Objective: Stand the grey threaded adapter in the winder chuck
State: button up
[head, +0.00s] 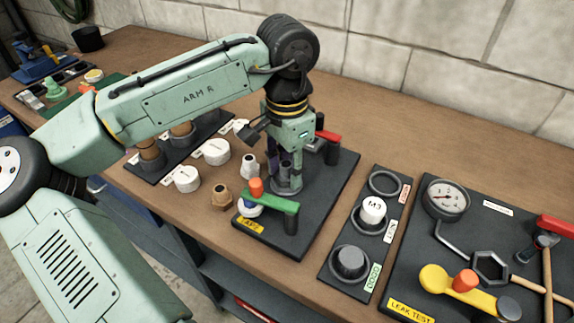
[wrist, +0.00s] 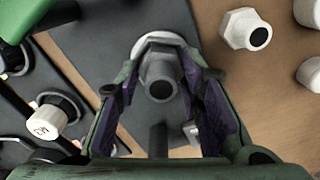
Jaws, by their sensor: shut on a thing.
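My gripper (head: 286,172) is shut on the grey threaded adapter, above the black tape board (head: 331,188). In the wrist view the grey adapter (wrist: 159,72) sits between the two purple-padded fingers, its dark bore facing the camera and a paler rim around its far part. A grey cylindrical part, apparently the winder chuck (head: 287,187), shows right under the fingers in the head view. The fingers hide where the adapter meets it, so I cannot tell whether it is seated. The adapter looks roughly upright.
A green lever with an orange knob (head: 257,187) stands close in front of the gripper. A red lever (head: 328,136) is behind it. A brass fitting (head: 222,197) and a pale fitting (head: 249,166) stand left. A tray with rings (head: 371,212) and the leak-test board (head: 405,303) lie right.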

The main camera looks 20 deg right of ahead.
jog(key=o, duration=1.2)
jog(key=shift+o, duration=0.8)
jog(key=shift+o, duration=1.4)
jog(key=shift+r, duration=0.1)
notch_tip(320, 180, up, 3)
jog(key=p, duration=0.3)
jog(key=shift+r, duration=2.4)
